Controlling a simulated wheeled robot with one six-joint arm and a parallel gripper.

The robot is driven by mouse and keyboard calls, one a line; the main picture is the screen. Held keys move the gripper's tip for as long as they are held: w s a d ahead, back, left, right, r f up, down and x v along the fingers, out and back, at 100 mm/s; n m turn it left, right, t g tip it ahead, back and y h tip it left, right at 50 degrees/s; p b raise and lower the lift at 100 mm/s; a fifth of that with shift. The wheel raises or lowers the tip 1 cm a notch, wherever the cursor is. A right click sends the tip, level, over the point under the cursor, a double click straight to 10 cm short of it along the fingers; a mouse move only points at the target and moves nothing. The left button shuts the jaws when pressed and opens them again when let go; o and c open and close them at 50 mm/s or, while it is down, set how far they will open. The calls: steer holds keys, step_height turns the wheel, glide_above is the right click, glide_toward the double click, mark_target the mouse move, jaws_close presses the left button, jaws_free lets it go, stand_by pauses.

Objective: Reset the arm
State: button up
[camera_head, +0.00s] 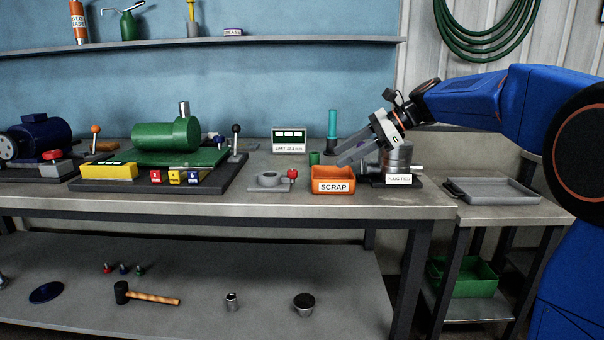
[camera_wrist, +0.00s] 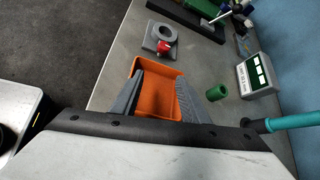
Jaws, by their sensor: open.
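My gripper (camera_head: 352,154) is at the right end of the workbench, reaching in from the right on my blue arm. It is above and just behind the orange scrap bin (camera_head: 333,186) and beside the metal cylinder labelled "PLUG BED" (camera_head: 398,160). In the wrist view my two grey fingers (camera_wrist: 160,98) are spread apart, with the orange scrap bin (camera_wrist: 152,78) showing between and beyond them. Nothing is seen between the fingers. The bin's floor looks empty where it shows; its near part is hidden by my gripper.
A green cylinder (camera_wrist: 217,91) and a teal rod (camera_head: 332,124) stand near my gripper. A labelled display box (camera_head: 289,140) is behind. A grey ring fixture with a red knob (camera_head: 270,180) lies left of the bin. A grey tray (camera_head: 492,190) is at right. Open air lies above the bench.

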steer(key=s+d+f+n+t+h, duration=0.1)
steer(key=s+d+f+n+h, duration=0.2)
steer(key=s, duration=1)
steer(key=s+d+f+n+h, duration=0.4)
steer(key=s+d+f+n, duration=0.3)
steer(key=s+f, duration=0.6)
steer(key=s+d+f+n+t+h, duration=0.1)
steer(key=s+d+f+n+h, duration=0.2)
steer(key=s, duration=1.1)
steer(key=d+f+n, duration=0.3)
steer(key=d+f, duration=0.1)
steer(key=f, duration=0.1)
steer(key=shift+s+f+t+h, duration=0.3)
steer(key=shift+f, duration=0.1)
